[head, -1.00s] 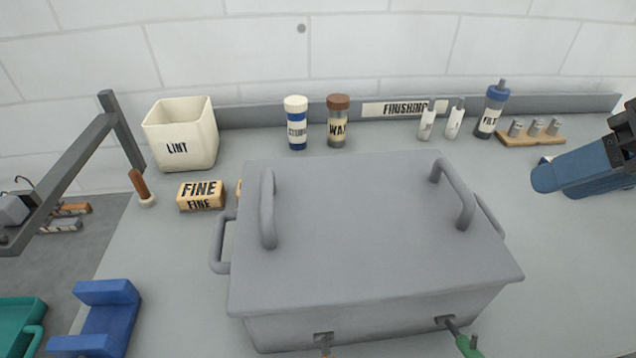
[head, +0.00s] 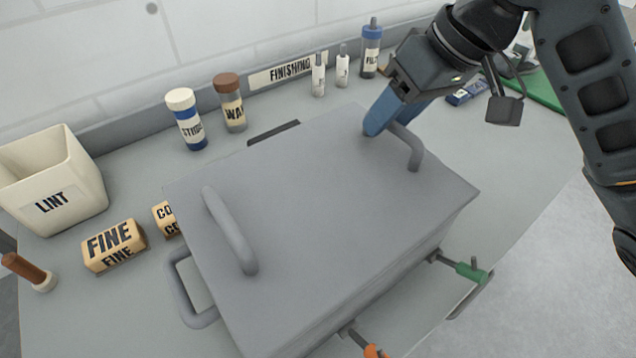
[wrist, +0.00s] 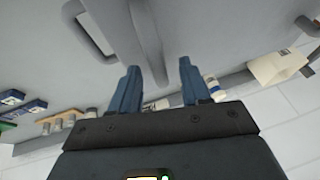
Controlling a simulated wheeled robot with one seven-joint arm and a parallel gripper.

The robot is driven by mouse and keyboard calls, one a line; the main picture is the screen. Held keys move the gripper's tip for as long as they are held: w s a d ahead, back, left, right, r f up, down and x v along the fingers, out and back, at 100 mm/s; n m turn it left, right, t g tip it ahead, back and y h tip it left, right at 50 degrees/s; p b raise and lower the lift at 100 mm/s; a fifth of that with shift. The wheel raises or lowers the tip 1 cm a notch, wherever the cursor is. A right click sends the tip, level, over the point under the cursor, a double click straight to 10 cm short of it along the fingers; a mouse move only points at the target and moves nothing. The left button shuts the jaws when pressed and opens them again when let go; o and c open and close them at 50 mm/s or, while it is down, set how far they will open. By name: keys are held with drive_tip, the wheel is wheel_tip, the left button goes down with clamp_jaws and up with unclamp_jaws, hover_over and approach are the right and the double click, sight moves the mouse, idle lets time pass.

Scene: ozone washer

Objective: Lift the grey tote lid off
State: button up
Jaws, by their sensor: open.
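The grey tote lid (head: 310,205) lies flat on the grey tote (head: 385,285) in the head view. It has two raised bar handles, a left handle (head: 230,230) and a right handle (head: 408,147). My gripper (head: 372,122) is open and empty at the far end of the right handle, its blue fingers close to the lid. Whether they touch it I cannot tell.
A lint bin (head: 55,190), a FINE block (head: 113,246) and bottles (head: 185,118) stand left and behind.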

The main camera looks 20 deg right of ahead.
drive_tip(key=shift+x, duration=1)
clamp_jaws()
